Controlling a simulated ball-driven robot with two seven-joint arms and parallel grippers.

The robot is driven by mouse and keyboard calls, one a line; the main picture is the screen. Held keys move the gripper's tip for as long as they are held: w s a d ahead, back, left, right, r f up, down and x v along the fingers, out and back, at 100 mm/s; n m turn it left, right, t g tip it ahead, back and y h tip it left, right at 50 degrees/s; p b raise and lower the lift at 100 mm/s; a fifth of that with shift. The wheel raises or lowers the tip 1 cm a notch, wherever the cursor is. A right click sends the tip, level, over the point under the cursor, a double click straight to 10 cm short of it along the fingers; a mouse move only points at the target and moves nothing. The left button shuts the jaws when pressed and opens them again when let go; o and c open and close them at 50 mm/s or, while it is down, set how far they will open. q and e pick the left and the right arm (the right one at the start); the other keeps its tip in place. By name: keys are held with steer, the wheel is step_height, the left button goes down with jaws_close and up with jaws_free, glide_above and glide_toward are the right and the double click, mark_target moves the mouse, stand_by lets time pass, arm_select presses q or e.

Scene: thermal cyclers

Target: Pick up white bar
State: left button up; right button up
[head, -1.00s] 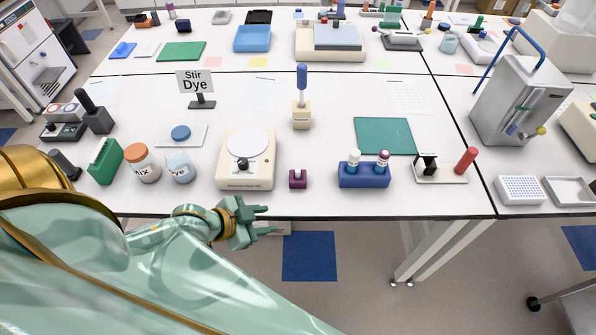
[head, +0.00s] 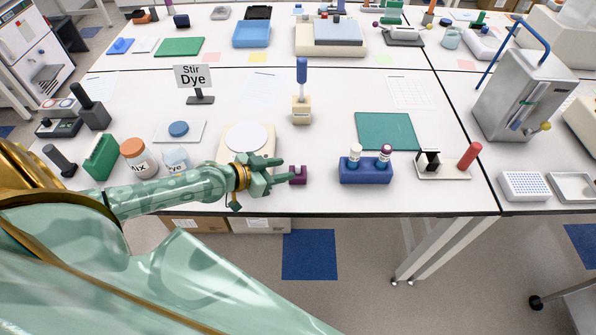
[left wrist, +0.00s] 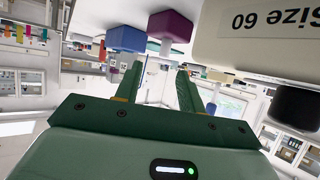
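My right gripper is not in view.
The stirrer (head: 248,135) with a round white plate stands behind my left gripper, which partly hides it. A blue tube rack (head: 366,172) stands right of the purple block. Jars (head: 138,156) stand at the left. A green mat (head: 385,131) lies behind the rack.

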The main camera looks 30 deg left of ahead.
mark_target(296, 166)
arm_select(q)
steer(key=x, duration=0.1)
steer(key=b+x, duration=0.1)
steer(key=x, duration=0.3)
steer(key=shift+w+a+f+b, duration=0.2)
steer(key=shift+a+b, duration=0.05)
steer(key=shift+b, duration=0.1)
steer(key=shift+s, duration=0.1)
steer(key=shift+c, duration=1.2)
jaws_close()
